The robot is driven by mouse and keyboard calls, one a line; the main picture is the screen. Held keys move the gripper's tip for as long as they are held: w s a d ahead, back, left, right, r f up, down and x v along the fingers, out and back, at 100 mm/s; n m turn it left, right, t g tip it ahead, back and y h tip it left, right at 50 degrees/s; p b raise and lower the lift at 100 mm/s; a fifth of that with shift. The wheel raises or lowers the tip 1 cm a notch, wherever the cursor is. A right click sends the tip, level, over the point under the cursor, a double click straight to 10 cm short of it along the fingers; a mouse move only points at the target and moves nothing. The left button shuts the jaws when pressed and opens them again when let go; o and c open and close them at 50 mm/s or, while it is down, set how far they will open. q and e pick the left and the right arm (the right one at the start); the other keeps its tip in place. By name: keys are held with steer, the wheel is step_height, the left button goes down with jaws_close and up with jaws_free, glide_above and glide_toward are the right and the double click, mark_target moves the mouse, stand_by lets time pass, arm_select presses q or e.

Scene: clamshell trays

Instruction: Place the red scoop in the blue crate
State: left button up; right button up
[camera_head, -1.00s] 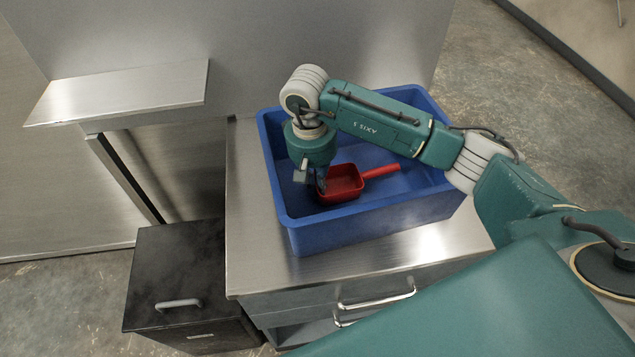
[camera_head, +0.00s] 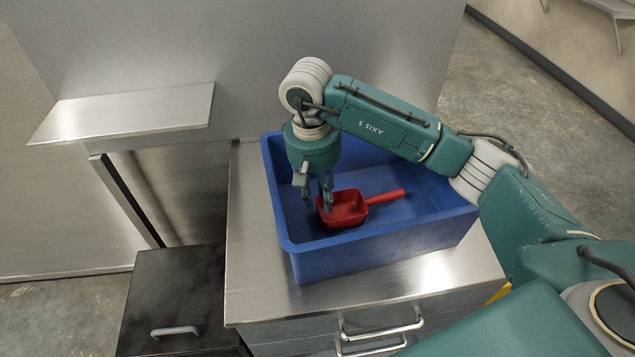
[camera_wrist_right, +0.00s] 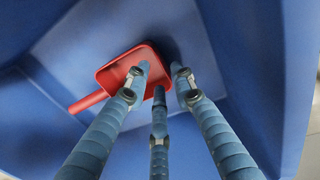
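The red scoop (camera_head: 345,212) is inside the blue crate (camera_head: 385,244), bowl to the left and handle pointing right. It appears to rest on the crate floor. My right gripper (camera_head: 318,204) reaches down into the crate at the bowl's left end. Its fingers are spread apart, one over the bowl and another outside its rim. In the right wrist view the scoop (camera_wrist_right: 130,70) lies beneath the parted fingers of the gripper (camera_wrist_right: 160,72), with a gap between the fingertips. My left gripper is not in view.
The crate stands on a metal counter (camera_head: 250,250) with drawers below. A metal shelf (camera_head: 130,112) juts out at the left, and a black cabinet (camera_head: 175,295) stands lower left. The counter strip left of the crate is bare.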

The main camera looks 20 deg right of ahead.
step_height(320, 180, up, 7)
steer(key=b, duration=0.1)
steer(key=shift+a, duration=0.3)
steer(key=shift+f, duration=0.1)
